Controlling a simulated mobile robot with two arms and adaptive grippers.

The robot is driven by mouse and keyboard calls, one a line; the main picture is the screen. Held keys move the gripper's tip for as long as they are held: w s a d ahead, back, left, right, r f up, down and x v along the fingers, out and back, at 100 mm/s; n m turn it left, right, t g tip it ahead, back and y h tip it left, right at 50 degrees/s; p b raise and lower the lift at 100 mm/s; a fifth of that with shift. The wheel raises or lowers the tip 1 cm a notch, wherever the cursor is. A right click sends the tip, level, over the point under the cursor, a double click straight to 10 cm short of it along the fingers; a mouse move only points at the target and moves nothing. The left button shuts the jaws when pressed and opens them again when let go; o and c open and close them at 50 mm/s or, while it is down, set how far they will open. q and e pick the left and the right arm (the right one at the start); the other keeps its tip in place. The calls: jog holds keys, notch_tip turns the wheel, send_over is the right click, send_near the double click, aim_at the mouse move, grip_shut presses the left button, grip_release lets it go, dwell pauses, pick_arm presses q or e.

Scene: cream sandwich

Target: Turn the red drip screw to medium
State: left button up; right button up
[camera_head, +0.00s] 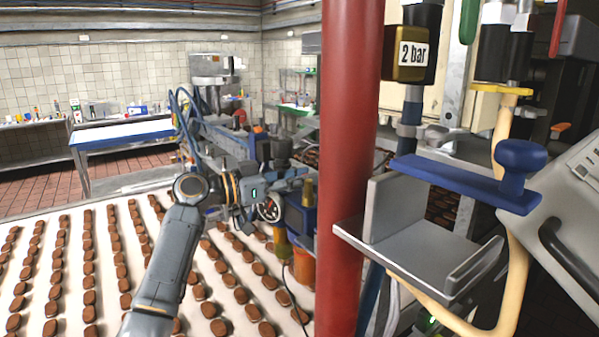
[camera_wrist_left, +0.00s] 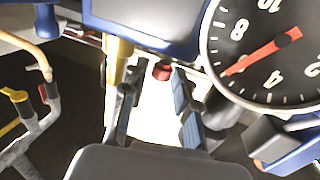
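In the left wrist view a small dark red cylinder (camera_wrist_left: 163,70), which looks like the red drip screw, shows beyond the fingertips. It lies roughly between the fingers, nearer the right one, and no finger visibly touches it. My left gripper (camera_wrist_left: 153,100) is open, with its blue-padded fingers apart and nothing held. In the head view my left gripper (camera_head: 275,193) is at the machine, left of the red column, partly blended with the machine parts. I cannot make out the red screw there. My right gripper is not in view. No screw setting can be read.
A round black gauge (camera_wrist_left: 270,45) with a red needle sits close to the right finger. A brass-coloured tube (camera_wrist_left: 117,62) stands by the left finger. A thick red column (camera_head: 345,170) rises beside the gripper. Rows of brown biscuits lie on a white conveyor (camera_head: 70,240).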

pick_arm(q)
jog(key=shift+w, duration=0.1)
grip_shut()
jog(key=shift+s+f+n+t+y+b, duration=0.2)
jog(key=shift+n+t+y+b, duration=0.35)
jog(key=shift+t, duration=0.45)
jog(key=shift+r+n+t+y, duration=0.2)
jog(key=shift+n+t+y, duration=0.55)
jog(key=shift+n+t, duration=0.25)
grip_release()
jog(key=shift+m+g, duration=0.25)
jog(key=shift+g, duration=0.05)
